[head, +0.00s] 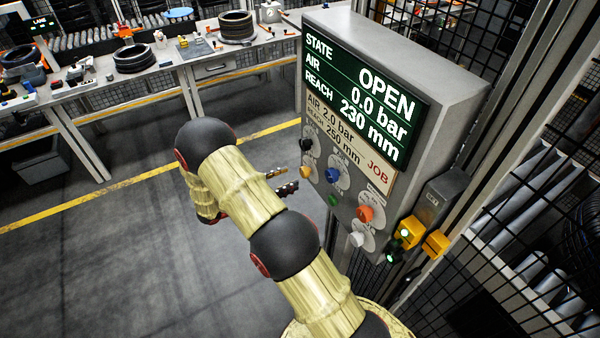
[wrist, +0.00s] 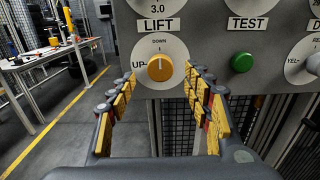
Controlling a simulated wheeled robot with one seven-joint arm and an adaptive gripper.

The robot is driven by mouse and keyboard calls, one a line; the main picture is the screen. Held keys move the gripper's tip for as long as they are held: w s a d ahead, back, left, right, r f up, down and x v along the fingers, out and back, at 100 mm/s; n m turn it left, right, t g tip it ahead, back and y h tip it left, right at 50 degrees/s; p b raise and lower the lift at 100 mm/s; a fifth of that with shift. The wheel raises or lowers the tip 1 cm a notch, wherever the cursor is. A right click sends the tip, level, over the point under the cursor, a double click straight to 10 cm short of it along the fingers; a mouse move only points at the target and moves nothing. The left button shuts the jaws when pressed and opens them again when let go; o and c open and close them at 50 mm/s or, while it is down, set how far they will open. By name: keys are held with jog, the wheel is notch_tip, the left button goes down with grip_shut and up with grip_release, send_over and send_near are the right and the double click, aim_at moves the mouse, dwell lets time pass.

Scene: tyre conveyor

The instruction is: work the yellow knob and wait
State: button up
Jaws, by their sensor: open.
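The yellow knob (wrist: 160,68) sits on the grey panel under the label LIFT, with UP at its left and DOWN above. Its pale mark points up, towards DOWN. In the head view the yellow knob (head: 306,172) is at the panel's lower left. My gripper (wrist: 152,84) is open, its fingers at either side of the knob in the wrist view. In the head view my gripper (head: 292,180) is just short of the panel; I cannot tell any contact. The screen (head: 365,95) reads STATE OPEN, AIR 0.0 bar, REACH 230 mm. The job card (head: 340,138) reads AIR 2.0 bar, REACH 250 mm.
A green TEST button (wrist: 243,62) is right of the knob. The panel also has a black knob (head: 306,144), a blue knob (head: 332,175), an orange knob (head: 365,213) and a white knob (head: 356,239). A workbench (head: 190,57) with tyres stands behind. Floor at left is clear.

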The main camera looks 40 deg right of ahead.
aim_at(302, 172)
jog(key=x, duration=0.5)
jog(key=shift+s+d, duration=0.15)
jog(key=shift+d, duration=0.2)
jog(key=shift+c, duration=1.3)
jog(key=c, duration=0.7)
jog(key=shift+c, duration=0.9)
